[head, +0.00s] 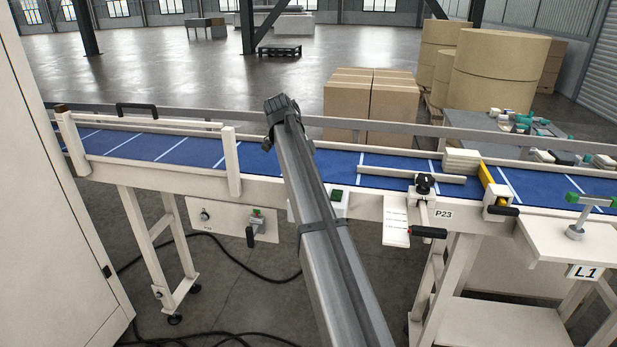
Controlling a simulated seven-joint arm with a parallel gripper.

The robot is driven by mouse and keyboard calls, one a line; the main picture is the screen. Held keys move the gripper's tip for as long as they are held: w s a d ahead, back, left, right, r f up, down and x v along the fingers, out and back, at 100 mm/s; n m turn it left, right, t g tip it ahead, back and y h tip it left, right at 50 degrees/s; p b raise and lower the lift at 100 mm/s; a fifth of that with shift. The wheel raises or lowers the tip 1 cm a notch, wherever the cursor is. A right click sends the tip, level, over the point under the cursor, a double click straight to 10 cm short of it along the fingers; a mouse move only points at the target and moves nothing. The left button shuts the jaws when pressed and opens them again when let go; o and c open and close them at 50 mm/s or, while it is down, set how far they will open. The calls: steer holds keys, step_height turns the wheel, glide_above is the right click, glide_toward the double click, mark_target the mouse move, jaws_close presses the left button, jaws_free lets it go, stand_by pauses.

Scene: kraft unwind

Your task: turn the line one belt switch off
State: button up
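A pale control panel (229,222) hangs under the left half of the blue conveyor belt (190,147). It carries a small round knob (205,215) and, to the right, a grey and green switch-like fitting with a black handle (250,237) pointing down. A green button in a pale housing (336,196) sits on the belt's front side, right of my arm. I cannot read which control is the line one switch. The dark end of my arm, where my gripper (282,106) seems to be, reaches over the belt. Its fingers cannot be made out, and it appears apart from the panel.
A pale cabinet (50,190) stands close at the left. A bracket with a black handle (428,232) juts out near the P23 label. A side table (560,240) marked L1 stands at the right. Black cables (235,263) cross the floor under the belt.

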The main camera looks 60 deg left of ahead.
stand_by(0.4)
steer(key=o, duration=1.1)
steer(key=shift+c, duration=0.2)
